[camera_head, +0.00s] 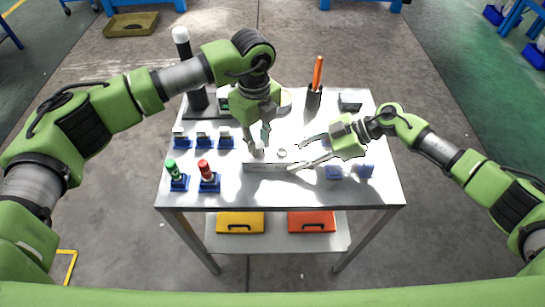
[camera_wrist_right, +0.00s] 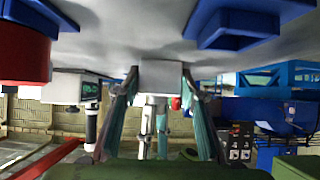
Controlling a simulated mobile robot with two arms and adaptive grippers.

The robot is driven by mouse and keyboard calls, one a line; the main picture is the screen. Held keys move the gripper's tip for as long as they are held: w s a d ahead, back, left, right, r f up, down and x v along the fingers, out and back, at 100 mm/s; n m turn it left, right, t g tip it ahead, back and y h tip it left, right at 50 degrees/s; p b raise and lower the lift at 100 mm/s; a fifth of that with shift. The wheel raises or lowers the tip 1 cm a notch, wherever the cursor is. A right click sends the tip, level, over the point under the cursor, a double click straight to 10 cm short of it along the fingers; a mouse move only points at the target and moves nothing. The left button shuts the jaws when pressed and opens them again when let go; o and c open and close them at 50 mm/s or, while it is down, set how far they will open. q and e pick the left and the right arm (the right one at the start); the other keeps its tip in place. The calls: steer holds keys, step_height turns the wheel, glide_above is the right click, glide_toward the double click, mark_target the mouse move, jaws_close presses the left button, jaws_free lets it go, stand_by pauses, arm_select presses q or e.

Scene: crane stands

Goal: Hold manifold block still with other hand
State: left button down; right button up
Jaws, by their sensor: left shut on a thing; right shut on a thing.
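The manifold block (camera_head: 264,167) is a pale grey bar lying near the front middle of the metal table. My right gripper (camera_head: 305,160) reaches in from the right and is shut on the block's right end. In the right wrist view the block's end face (camera_wrist_right: 161,82) sits between the two fingers of my right gripper (camera_wrist_right: 161,100). My left gripper (camera_head: 259,147) points down over the left part of the block. It is shut on a small pale part at the block's top, mostly hidden by the fingers; I cannot tell exactly what it is.
Red (camera_head: 204,168) and green (camera_head: 172,169) capped pieces stand in blue bases at the front left, with several grey-topped blue stands behind. Blue blocks (camera_head: 334,173) sit close right of the block. A black holder (camera_head: 314,100) with an orange-handled tool stands behind.

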arm_select(q)
steer(key=shift+r, duration=0.1)
steer(key=n, duration=0.5)
stand_by(0.3)
steer(key=n, duration=0.5)
steer(key=shift+n, duration=0.3)
steer(key=c, duration=1.7)
jaws_free()
